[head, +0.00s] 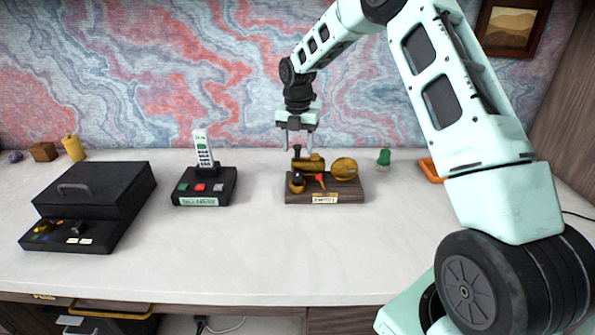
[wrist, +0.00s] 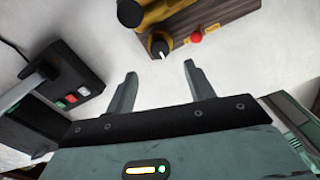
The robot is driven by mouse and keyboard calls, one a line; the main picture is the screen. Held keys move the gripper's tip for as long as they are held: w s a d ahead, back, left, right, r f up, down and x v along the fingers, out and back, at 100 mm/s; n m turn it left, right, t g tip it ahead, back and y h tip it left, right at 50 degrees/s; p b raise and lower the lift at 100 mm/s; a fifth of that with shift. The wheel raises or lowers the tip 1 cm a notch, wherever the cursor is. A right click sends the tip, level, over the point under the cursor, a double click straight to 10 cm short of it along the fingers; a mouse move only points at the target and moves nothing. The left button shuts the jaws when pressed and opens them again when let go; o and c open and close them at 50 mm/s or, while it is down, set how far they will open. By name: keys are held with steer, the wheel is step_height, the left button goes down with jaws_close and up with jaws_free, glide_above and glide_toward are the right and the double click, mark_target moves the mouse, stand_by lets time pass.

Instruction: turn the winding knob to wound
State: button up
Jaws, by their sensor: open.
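A brass device (head: 309,163) stands on a dark wooden base (head: 350,190) with a small label on its front edge. A dark round knob with a white pointer mark (wrist: 160,45) sits on its side; I take it to be the winding knob, and it shows small at the front left of the device in the head view (head: 297,180). My gripper (head: 298,148) points down just above and behind the device. In the wrist view my gripper (wrist: 160,72) is open and empty, its fingertips apart from the knob, which lies just beyond the gap.
A red part (wrist: 196,37) sits beside the knob on the base. A black phone dock (head: 204,188) with coloured buttons and a black box (head: 95,190) stand to the left. A green object (head: 383,157) and an orange tray (head: 430,170) are to the right. The front desk is clear.

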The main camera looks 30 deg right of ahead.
mark_target(297, 173)
step_height(297, 173, down, 9)
steer(key=shift+f+p, duration=0.2)
steer(key=shift+p, duration=0.2)
steer(key=c, duration=1)
